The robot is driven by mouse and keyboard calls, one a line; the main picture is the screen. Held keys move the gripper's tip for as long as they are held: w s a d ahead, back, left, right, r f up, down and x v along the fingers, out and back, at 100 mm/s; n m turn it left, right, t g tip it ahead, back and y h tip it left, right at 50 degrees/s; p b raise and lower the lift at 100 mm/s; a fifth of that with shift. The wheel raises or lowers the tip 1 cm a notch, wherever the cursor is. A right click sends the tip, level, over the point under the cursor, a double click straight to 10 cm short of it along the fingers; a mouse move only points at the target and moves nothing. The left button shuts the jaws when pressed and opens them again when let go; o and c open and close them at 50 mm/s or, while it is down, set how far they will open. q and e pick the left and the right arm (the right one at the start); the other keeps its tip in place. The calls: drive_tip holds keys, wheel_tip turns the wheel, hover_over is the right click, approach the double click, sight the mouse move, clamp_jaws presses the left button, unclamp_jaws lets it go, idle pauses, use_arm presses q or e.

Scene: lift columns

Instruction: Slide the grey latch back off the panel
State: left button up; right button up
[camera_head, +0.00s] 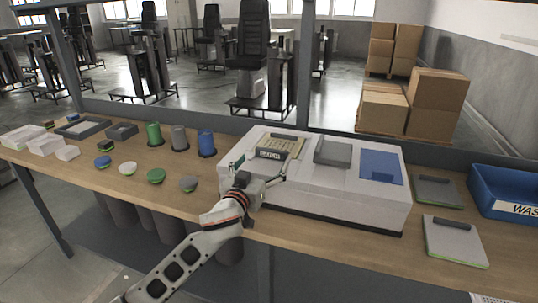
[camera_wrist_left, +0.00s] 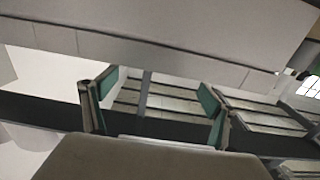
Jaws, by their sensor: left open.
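A white box-shaped unit (camera_head: 325,200) stands on the wooden bench. Its top carries a yellowish slotted panel (camera_head: 288,142) with a dark labelled piece (camera_head: 270,154) at its front, a grey panel (camera_head: 333,152) and a blue panel (camera_head: 381,166). I cannot tell for sure which part is the grey latch. My left gripper (camera_head: 260,172) is at the front left edge of the unit, its fingers spread. In the left wrist view, the open gripper (camera_wrist_left: 158,95) has teal pads with nothing held between them; pale slatted surfaces show beyond. My right gripper is not in view.
Green, grey and blue cylinders (camera_head: 206,143) stand left of the unit, with several round pucks (camera_head: 156,176) before them. Grey boards (camera_head: 453,241) and a blue bin (camera_head: 503,190) lie to the right. A dark upright post (camera_head: 307,62) rises behind the bench.

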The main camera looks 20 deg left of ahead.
sight(270, 153)
use_arm(q)
drive_tip(key=w, duration=0.4)
drive_tip(key=shift+d, duration=0.1)
drive_tip(key=shift+w, duration=0.6)
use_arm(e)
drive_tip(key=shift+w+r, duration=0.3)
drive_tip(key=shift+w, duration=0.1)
use_arm(q)
drive_tip(key=c, duration=1.6)
drive_tip(key=shift+s+p, duration=0.5)
drive_tip(key=shift+s, duration=0.5)
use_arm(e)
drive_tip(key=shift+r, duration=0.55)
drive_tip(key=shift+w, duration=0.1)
use_arm(q)
drive_tip(key=o, duration=1.6)
